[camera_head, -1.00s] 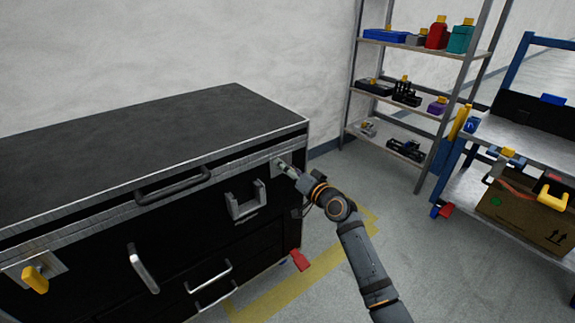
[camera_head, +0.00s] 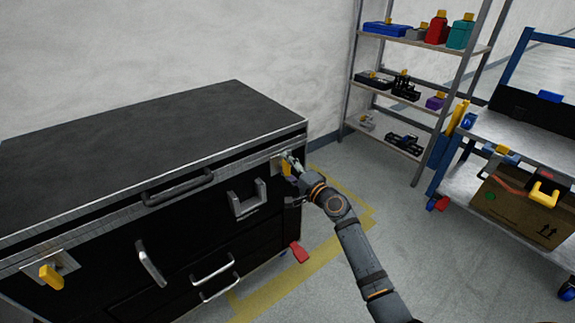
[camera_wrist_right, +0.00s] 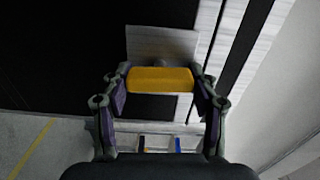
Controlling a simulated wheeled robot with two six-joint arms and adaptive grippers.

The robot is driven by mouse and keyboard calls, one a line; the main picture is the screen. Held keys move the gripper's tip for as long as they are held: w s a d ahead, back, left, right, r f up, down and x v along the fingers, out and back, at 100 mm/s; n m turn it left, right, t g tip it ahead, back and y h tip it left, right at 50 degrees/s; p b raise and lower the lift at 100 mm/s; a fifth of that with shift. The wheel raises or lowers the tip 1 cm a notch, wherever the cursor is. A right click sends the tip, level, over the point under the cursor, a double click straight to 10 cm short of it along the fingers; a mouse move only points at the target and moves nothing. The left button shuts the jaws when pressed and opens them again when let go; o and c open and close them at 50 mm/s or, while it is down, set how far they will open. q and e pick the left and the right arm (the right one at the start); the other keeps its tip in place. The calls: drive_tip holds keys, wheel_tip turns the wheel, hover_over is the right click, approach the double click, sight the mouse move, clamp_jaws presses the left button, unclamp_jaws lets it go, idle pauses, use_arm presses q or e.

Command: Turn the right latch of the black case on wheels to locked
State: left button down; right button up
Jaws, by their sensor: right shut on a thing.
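The black case on wheels (camera_head: 225,110) fills the left of the head view. Its right latch (camera_head: 286,168) is a yellow handle on a metal plate near the upper right front corner. My right gripper (camera_head: 290,160) is at this latch and partly covers it. In the right wrist view the yellow handle (camera_wrist_right: 160,80) lies crosswise between the two fingers of my right gripper (camera_wrist_right: 160,92), which is shut on it. The metal plate (camera_wrist_right: 160,43) shows behind it. The left latch (camera_head: 51,277) has a yellow handle pointing down, slightly tilted. My left gripper is not in view.
The case front has a bar handle (camera_head: 178,188) and a recessed handle (camera_head: 247,198) left of the right latch. A red pedal (camera_head: 299,252) sticks out low.

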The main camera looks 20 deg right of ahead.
drive_tip(key=shift+m, duration=0.4)
drive_tip(key=o, duration=1.2)
drive_tip(key=shift+c, duration=0.2)
drive_tip(key=shift+s+d, duration=0.1)
drive_tip(key=v, duration=1.1)
drive_tip(key=shift+s, duration=0.4)
